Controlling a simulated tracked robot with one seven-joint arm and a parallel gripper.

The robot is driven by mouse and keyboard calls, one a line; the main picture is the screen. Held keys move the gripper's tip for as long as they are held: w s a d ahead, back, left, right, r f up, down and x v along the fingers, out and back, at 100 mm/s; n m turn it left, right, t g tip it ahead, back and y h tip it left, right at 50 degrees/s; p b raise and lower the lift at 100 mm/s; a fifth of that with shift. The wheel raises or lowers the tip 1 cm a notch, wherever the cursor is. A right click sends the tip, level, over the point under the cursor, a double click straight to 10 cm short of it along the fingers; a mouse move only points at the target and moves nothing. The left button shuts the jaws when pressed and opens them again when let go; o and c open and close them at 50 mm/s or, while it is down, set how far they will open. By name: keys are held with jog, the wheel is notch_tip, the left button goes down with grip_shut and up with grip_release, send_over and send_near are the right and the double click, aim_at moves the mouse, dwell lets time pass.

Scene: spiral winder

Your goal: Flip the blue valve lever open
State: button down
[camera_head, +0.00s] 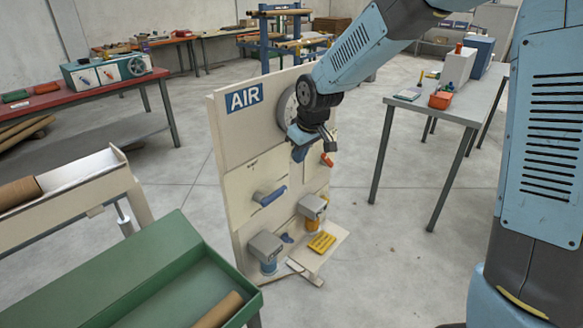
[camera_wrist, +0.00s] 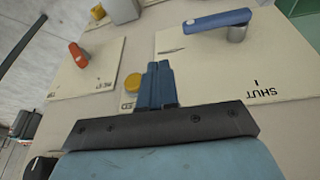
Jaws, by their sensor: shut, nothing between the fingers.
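The blue valve lever (camera_head: 272,196) is on the upright cream board (camera_head: 223,140) below the AIR sign. In the wrist view the blue lever (camera_wrist: 218,20) lies along its pale plate (camera_wrist: 275,55), its grey pivot at the right end. The word SHUT shows on the plate near the pivot. My gripper (camera_wrist: 159,68) is shut and empty, in front of the board, with its fingers apart from the lever. In the head view my gripper (camera_head: 318,150) is above and right of the lever, and part of the board behind it is hidden.
A red-orange lever (camera_wrist: 78,54) is on a neighbouring plate. Grey-topped units (camera_head: 265,245) and a yellow item (camera_head: 321,242) are low on the board. A green tray (camera_head: 150,262) stands at front left, a table (camera_head: 455,102) at right. Open floor lies between board and table.

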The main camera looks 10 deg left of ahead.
jog(key=d+r, duration=0.1)
jog(key=w+d+r, duration=0.1)
jog(key=d+r, duration=0.1)
jog(key=r, duration=0.1)
jog(key=shift+w+r, duration=0.1)
jog(key=shift+w, duration=0.25)
jog(key=shift+d, duration=0.1)
jog(key=s+d+r+m+t+h, duration=0.1)
jog(key=s+d+r+m, duration=0.1)
jog(key=s+d+r, duration=0.5)
jog(key=s+d+r+m+t+h, duration=0.1)
jog(key=s+d+r+m, duration=0.25)
jog(key=d, duration=0.55)
jog(key=s+d+m, duration=0.2)
jog(key=s+d, duration=0.3)
jog(key=s, duration=0.3)
jog(key=s+d+r+m, duration=0.1)
jog(key=s+d+m, duration=0.1)
jog(key=s+d, duration=0.4)
jog(key=s, duration=0.3)
jog(key=shift+r+m+t+h, duration=0.25)
jog(key=shift+m+t+h, duration=0.05)
jog(key=shift+m, duration=0.05)
jog(key=shift+a, duration=0.1)
